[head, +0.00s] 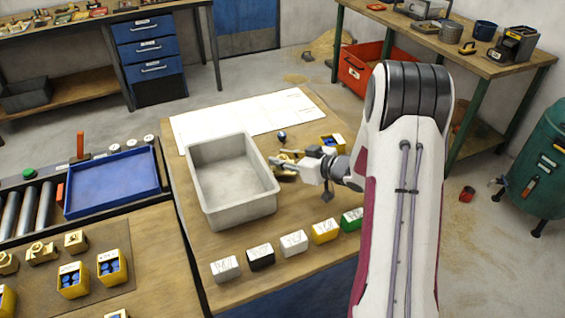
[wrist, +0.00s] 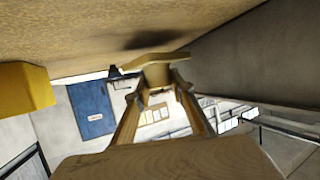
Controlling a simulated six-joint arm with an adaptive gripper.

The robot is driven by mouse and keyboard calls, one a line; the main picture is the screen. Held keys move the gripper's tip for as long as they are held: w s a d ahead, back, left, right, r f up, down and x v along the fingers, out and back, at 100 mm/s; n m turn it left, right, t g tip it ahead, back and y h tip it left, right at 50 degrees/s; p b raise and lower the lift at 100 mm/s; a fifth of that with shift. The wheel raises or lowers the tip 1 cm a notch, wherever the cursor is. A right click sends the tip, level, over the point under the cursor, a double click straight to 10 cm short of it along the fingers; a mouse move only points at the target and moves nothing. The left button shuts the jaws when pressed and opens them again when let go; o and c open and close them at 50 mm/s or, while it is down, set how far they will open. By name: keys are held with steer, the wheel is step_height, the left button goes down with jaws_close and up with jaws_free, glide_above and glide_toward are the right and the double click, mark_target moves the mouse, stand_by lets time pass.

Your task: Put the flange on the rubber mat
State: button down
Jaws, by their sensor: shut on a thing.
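The brass flange (wrist: 158,74) is between the fingertips of my gripper (wrist: 160,88) in the wrist view, close to the wooden tabletop, with a dark shadow beside it. In the head view my gripper (head: 281,163) is just right of the grey tray, and the flange is mostly hidden by the fingers. A flat brown mat (head: 112,235) lies on the bench at lower left and may be the rubber mat. Several brass parts and yellow boxes stand on it.
The deep grey tray (head: 272,192) stands between my gripper and the brown mat; it looks empty. A yellow box (head: 333,143) is close behind my gripper. Several small coloured boxes (head: 293,243) line the table's front. A blue tray (head: 112,183) sits at left.

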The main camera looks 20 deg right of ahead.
steer(key=shift+r, duration=4.05)
steer(key=shift+r, duration=0.45)
step_height(320, 180, up, 4)
steer(key=w+a+n+y, duration=0.1)
steer(key=w+a, duration=0.3)
steer(key=a, duration=0.8)
steer(key=w+a+n+y, duration=0.1)
steer(key=w+a, duration=0.3)
steer(key=a, duration=0.7)
steer(key=s+a+n+g+y, duration=0.1)
steer(key=s+a, duration=0.2)
steer(key=a, duration=1.2)
steer(key=s+a+n+g+y, duration=0.1)
steer(key=s+a+g, duration=0.1)
steer(key=a, duration=1.2)
step_height(320, 180, down, 12)
steer(key=shift+f, duration=0.15)
